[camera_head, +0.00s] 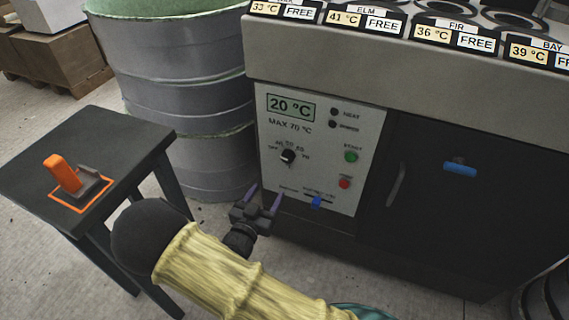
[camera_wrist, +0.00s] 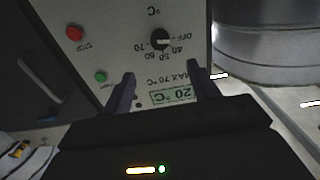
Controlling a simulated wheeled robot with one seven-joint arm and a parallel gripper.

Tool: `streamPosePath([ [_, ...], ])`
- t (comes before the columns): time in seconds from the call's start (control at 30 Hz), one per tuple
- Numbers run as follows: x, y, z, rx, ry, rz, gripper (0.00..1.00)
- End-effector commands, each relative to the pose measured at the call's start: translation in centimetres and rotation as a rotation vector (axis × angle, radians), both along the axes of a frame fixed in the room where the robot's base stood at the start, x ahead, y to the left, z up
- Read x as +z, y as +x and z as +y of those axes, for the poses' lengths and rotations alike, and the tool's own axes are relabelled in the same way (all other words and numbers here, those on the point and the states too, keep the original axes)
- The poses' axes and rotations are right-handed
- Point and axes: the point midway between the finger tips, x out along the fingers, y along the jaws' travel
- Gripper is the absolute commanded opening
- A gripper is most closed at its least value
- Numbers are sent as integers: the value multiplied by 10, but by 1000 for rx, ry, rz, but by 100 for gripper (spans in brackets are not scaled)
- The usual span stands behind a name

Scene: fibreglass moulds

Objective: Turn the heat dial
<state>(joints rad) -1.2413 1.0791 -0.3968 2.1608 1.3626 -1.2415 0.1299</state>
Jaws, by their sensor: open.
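The heat dial (camera_head: 288,156) is a round black knob with a white mark on the pale control panel (camera_head: 334,182), ringed by a printed scale from OFF to 70. Its white mark seems to point toward OFF. The display (camera_head: 291,107) above it reads 20 °C. My gripper (camera_head: 264,197) is open and empty, below and left of the dial in the head view and apart from the panel. In the wrist view the panel appears upside down, and the dial (camera_wrist: 160,40) lies beyond the gap between my two fingers (camera_wrist: 160,88).
Green (camera_head: 351,156) and red (camera_head: 344,184) buttons sit right of the dial, with a blue slider (camera_head: 316,202) below. A metal drum (camera_head: 190,70) and a black stool (camera_head: 30,165) with an orange-handled tool (camera_head: 64,173) stand left.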

Motion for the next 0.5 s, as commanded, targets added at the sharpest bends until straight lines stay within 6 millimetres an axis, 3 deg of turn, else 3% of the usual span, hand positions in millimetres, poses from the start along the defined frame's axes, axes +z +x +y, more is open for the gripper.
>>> streamPosePath([
  [0.5, -2, 87, -32, -1, 0, -1, 60],
])
